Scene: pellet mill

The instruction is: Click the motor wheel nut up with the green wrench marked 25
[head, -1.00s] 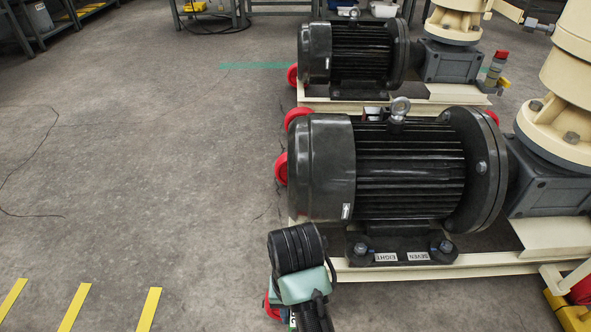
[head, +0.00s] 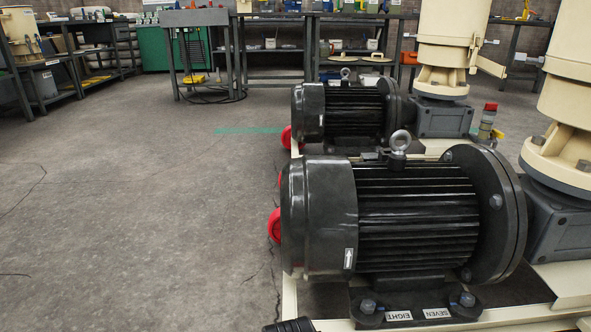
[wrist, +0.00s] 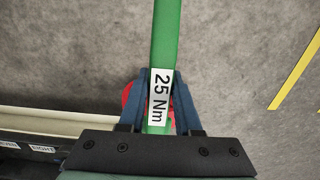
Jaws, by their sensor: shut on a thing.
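My gripper (wrist: 160,78) is shut on the green wrench (wrist: 164,32) in the wrist view. The wrench's label reads "25 Nm" between the two blue fingers, and its shaft runs up out of the picture, so its far end is hidden. The near black motor (head: 415,215) stands on a cream frame in the head view. A red wheel (head: 274,226) shows at its left end. A red part (wrist: 129,97) also shows behind the left finger in the wrist view. I cannot make out a wheel nut. In the head view only a black piece of my arm shows at the bottom edge.
Labels "EIGHT" (head: 399,316) and "SEVEN" (head: 436,313) sit by the motor's foot bolts. A second motor (head: 345,113) stands behind. Cream mill columns rise at right. Benches line the back. The floor at left is clear; yellow stripes (wrist: 297,72) show in the wrist view.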

